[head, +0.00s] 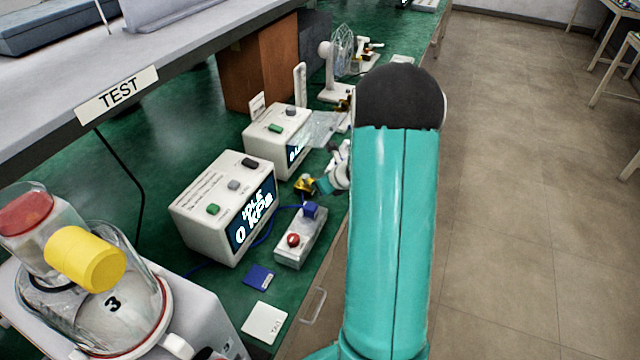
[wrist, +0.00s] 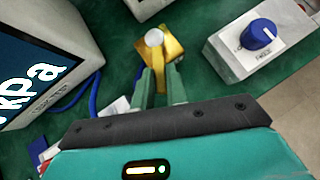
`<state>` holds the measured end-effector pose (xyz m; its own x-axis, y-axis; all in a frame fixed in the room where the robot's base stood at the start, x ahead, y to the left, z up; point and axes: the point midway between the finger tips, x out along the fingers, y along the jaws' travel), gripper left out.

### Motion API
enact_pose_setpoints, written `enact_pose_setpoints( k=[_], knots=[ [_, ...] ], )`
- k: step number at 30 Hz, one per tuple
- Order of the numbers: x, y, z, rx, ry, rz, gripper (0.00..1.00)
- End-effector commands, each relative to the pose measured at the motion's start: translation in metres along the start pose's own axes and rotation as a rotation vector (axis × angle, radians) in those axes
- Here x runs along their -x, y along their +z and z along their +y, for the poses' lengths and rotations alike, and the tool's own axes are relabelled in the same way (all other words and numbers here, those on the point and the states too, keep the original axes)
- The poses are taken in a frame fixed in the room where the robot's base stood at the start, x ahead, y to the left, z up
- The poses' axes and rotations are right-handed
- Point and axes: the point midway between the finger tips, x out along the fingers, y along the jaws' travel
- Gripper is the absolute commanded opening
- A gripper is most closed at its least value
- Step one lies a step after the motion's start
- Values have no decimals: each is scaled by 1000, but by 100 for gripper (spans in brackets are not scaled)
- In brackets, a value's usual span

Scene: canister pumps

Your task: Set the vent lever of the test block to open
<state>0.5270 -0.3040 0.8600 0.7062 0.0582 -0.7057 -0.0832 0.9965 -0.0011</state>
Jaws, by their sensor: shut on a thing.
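A small brass block (wrist: 172,45) with a white round knob (wrist: 154,38) lies straight ahead of my gripper (wrist: 160,75) in the wrist view; it looks like the test block with its lever. The two green fingers are close together at its near side and shut on part of it. The gripped part is mostly hidden between the fingers. In the head view the brass block (head: 304,184) stands on the green bench beside the display box, with my gripper (head: 322,186) reaching it from the right. I cannot read the lever's setting.
A white box (head: 222,205) shows "IDLE 0 kPa". A grey control box (head: 300,238) with a red button and blue knob (wrist: 258,34) sits close by. A second white box (head: 275,138) is behind. A glass canister (head: 95,290) marked 3 stands front left. Blue tubing runs between.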

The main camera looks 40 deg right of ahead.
Motion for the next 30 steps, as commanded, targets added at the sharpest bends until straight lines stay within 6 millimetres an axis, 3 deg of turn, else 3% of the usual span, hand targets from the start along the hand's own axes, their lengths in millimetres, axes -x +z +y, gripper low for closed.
enact_pose_setpoints(
  k=[28, 29, 30],
  knots=[
    [2, 2, 8, -92, -93, -2, 0],
    [2, 2, 8, -92, -93, -2, 20],
    [2, 2, 8, -92, -93, -2, 28]
  ],
)
